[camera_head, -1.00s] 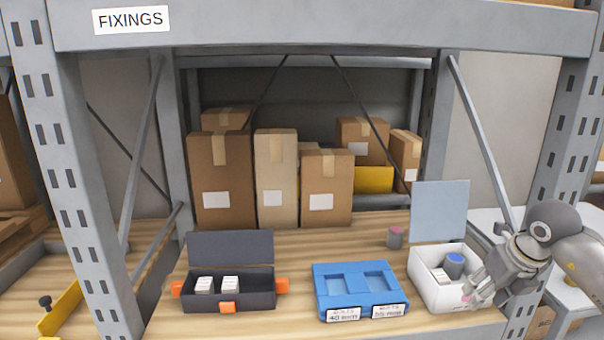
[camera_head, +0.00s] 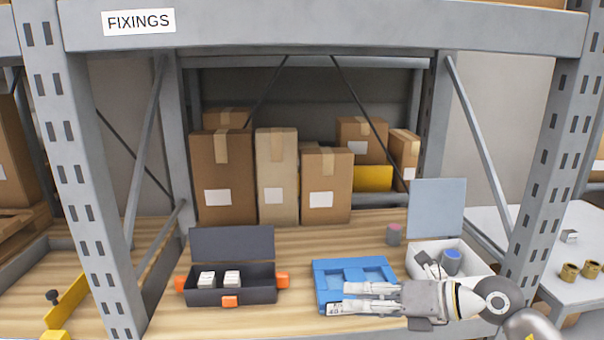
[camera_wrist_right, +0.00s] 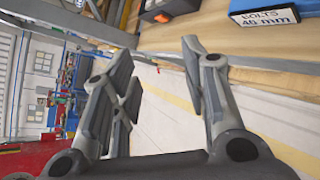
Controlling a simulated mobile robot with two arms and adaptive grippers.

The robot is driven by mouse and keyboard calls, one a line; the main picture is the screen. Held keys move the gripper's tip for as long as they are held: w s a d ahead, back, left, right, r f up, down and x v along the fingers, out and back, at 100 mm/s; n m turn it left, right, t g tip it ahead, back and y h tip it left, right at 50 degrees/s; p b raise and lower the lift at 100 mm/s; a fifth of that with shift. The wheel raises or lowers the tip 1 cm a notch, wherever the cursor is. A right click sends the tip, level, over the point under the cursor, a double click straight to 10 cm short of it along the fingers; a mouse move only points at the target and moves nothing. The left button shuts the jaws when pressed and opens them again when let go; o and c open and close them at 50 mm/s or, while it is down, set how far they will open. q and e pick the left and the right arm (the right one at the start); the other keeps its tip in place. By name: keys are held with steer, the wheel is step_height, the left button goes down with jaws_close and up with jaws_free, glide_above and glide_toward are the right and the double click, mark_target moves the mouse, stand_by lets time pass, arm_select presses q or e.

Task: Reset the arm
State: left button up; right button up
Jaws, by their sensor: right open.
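My right gripper (camera_head: 344,298) is open and empty. It points left in front of the blue tray (camera_head: 325,268) and hides part of that tray's front and labels. In the right wrist view my right gripper (camera_wrist_right: 157,55) shows both fingers spread with nothing between them. My left gripper is in neither view.
An open white box (camera_head: 478,262) with a blue-topped cylinder (camera_head: 452,258) stands behind my right arm. A dark open case (camera_head: 255,297) holds white blocks at left. A grey-and-pink cylinder (camera_head: 394,236) stands behind the tray. Shelf posts (camera_head: 545,170) flank the bay.

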steer(key=s+a+r+m+t+y, duration=0.2)
steer(key=a+r+m+t+y, duration=0.25)
steer(key=r, duration=0.25)
steer(key=d+r+m+t+h, duration=0.1)
steer(key=d+m+t+h, duration=0.3)
steer(key=d+m+t, duration=0.5)
steer(key=s+d+f+m+g+h, duration=0.1)
steer(key=d+f+m+h, duration=0.3)
steer(key=f+m+h, duration=0.4)
steer(key=s+d+f+m+g+h, duration=0.2)
steer(key=d+f+m+h, duration=0.35)
steer(key=m, duration=0.55)
steer(key=s+a+f+m+g+y, duration=0.1)
steer(key=s+a+f+m+g, duration=0.1)
steer(key=s+f+g, duration=0.75)
steer(key=s+a+f+m+g, duration=0.3)
steer(key=s+f+g, duration=0.1)
steer(key=s+f, duration=0.95)
steer(key=s+f+g, duration=0.1)
steer(key=s+f, duration=0.2)
steer(key=f, duration=2.2)
steer(key=s+d+f+g, duration=0.1)
steer(key=s+d+f, duration=0.2)
steer(key=s+f, duration=1.2)
steer(key=shift+s+n, duration=0.45)
steer(key=shift+s, duration=0.4)
